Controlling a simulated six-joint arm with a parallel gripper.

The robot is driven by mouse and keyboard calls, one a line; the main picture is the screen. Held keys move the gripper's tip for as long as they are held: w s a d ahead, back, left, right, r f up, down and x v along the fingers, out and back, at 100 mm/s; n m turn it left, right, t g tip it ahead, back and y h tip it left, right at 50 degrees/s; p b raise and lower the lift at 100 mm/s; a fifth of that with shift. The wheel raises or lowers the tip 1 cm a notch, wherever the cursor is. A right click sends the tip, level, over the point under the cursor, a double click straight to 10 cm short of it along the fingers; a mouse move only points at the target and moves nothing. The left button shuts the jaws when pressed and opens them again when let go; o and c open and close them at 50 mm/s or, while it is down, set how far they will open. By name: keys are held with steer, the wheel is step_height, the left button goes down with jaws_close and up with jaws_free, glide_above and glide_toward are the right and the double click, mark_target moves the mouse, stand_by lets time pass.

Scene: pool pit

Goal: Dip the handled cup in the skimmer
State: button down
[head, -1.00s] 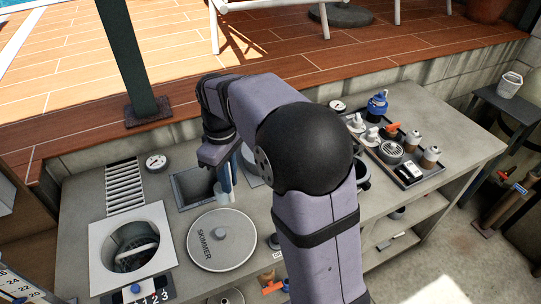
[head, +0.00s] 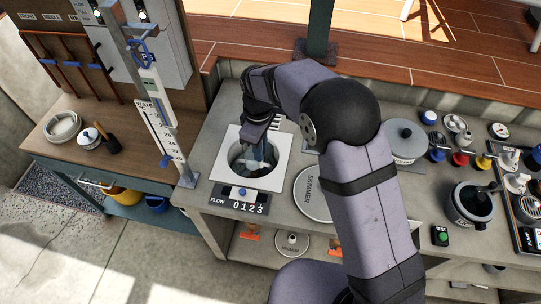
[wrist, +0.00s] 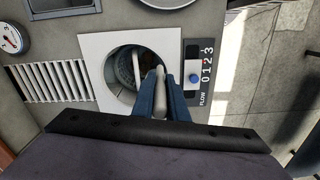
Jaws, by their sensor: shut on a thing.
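The skimmer (head: 284,148) is a round well in a white square plate on the grey bench; it also shows in the wrist view (wrist: 94,48). My gripper (head: 262,162) points down over the well's opening. In the wrist view its blue fingers (wrist: 160,98) are shut on a pale, narrow part of the handled cup (wrist: 159,104). The cup's body is mostly hidden by the fingers and the well's rim, so I cannot tell how deep it sits. A basket with a pale curved handle (wrist: 136,66) lies inside the well, beside the fingers.
The round skimmer lid (head: 310,193) lies right of the well. A flow counter (head: 240,199) with a blue knob sits at the plate's front edge. A tall water gauge (head: 165,125) stands to the left. A black pot (head: 470,204) and colored valves stand further right.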

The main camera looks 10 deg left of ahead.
steer(key=shift+w+a+r+n, duration=0.1)
steer(key=shift+w+a+n, duration=0.15)
steer(key=shift+w+a, duration=0.3)
steer(key=shift+w+a+n, duration=0.25)
steer(key=shift+w+a, duration=0.05)
steer(key=shift+w, duration=0.3)
steer(key=shift+f+b, duration=1.85)
steer(key=shift+f, duration=0.4)
step_height(320, 180, down, 14)
steer(key=b, duration=0.8)
stand_by(0.6)
steer(key=shift+r+p, duration=6.05)
steer(key=shift+r, duration=2.25)
